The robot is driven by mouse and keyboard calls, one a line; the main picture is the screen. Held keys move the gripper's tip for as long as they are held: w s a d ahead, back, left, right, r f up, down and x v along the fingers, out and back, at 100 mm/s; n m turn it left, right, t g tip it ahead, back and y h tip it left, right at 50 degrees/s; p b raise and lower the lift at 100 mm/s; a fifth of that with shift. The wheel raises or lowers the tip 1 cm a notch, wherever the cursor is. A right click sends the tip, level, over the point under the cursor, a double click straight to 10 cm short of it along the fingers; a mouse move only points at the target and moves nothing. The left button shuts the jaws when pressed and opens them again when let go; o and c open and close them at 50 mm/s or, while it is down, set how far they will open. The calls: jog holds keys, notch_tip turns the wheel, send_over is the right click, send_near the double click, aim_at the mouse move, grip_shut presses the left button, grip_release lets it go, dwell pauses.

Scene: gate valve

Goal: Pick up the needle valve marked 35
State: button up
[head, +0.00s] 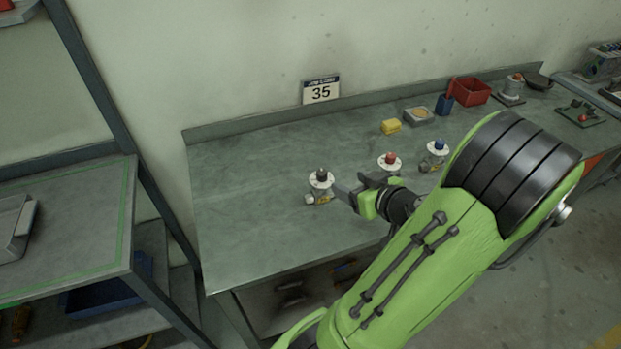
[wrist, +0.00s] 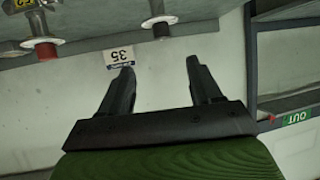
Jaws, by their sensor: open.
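A white sign reading 35 (head: 321,91) stands at the back edge of the bench; it also shows upside down in the wrist view (wrist: 119,57). A pale valve with a black knob (head: 321,184) stands on the bench in front of the sign. To its right stand a valve with a red knob (head: 389,163) and one with a blue knob (head: 436,154). Small markings on the valves are too small to read. My gripper (head: 344,194) is open and empty, just right of the black-knobbed valve. In the wrist view the black-knobbed valve (wrist: 160,20) lies beyond the fingertips (wrist: 162,72).
The grey-green bench (head: 245,190) is clear at left. Toward the back right are a yellow block (head: 391,126), a small square tray (head: 419,116), a blue cup (head: 444,104) and a red bin (head: 472,92). A metal shelf rack (head: 110,110) stands at left.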

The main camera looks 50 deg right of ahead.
aim_at(319, 173)
jog(key=x, duration=1)
jog(key=shift+w+a+p, duration=0.1)
jog(key=shift+a+p, duration=0.2)
jog(key=shift+p, duration=0.05)
jog(key=x, duration=0.5)
jog(key=shift+f+p, duration=0.15)
jog(key=shift+p, duration=0.2)
jog(key=shift+c, duration=0.7)
jog(key=shift+s+a+f, duration=0.1)
jog(key=shift+s+f, duration=0.05)
jog(key=shift+s, duration=0.05)
grip_shut()
